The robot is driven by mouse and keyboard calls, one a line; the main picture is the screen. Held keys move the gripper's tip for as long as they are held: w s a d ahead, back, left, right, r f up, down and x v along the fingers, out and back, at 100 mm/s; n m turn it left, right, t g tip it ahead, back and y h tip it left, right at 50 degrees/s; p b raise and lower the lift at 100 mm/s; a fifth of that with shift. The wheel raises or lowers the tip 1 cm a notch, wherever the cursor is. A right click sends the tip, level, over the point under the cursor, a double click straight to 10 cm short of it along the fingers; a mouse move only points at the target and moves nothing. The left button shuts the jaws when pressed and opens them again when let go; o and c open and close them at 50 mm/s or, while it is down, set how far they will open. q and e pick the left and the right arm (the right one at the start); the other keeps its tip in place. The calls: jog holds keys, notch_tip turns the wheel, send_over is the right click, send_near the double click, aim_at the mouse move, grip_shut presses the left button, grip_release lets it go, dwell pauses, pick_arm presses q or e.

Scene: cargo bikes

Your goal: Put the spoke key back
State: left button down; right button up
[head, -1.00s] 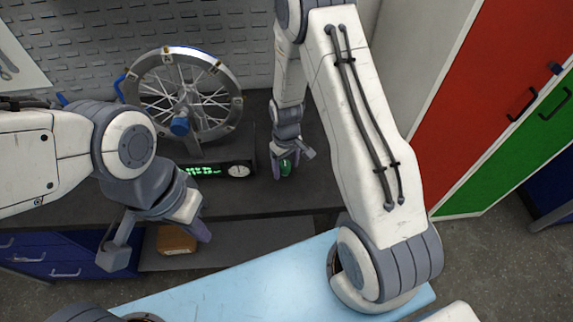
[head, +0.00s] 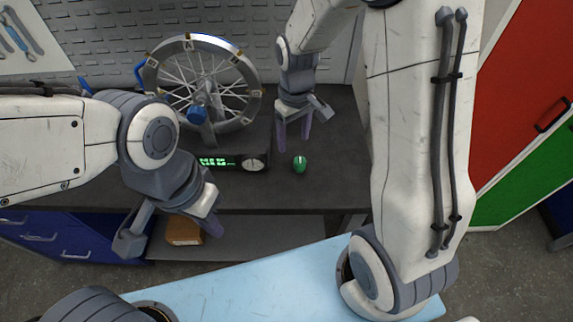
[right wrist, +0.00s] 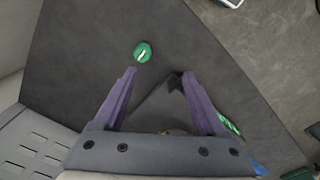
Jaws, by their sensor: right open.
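The spoke key looks to be the small green rounded piece (head: 300,164) lying on the dark bench top, right of the black box with the green display. It also shows in the right wrist view (right wrist: 142,52) as a green disc with a white mark, beyond the fingertips. My right gripper (head: 293,146) is open and empty, above the bench and apart from the green piece. Its purple fingers stand wide apart in the right wrist view (right wrist: 153,75). My left gripper (head: 206,222) hangs in front of the bench edge; its jaw gap is not clear.
A spoked wheel in a stand (head: 203,85) stands at the back of the bench. The black box with display and dial (head: 235,162) lies in front of it. A brown box (head: 183,231) sits on the lower shelf. The bench right of the green piece is clear.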

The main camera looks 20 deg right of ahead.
jog(key=s+a+r+n, duration=0.1)
jog(key=s+a+r, duration=0.1)
jog(key=s, duration=0.5)
jog(key=s+a+r+n, duration=0.1)
jog(key=s+a+r, duration=0.2)
jog(key=s+a, duration=0.2)
jog(key=s+a+r+n, duration=0.1)
jog(key=s+a+r, duration=0.2)
jog(key=s, duration=0.6)
jog(key=shift+s+a+r+y, duration=0.25)
jog(key=shift+a+y, duration=0.15)
jog(key=shift+a, duration=0.1)
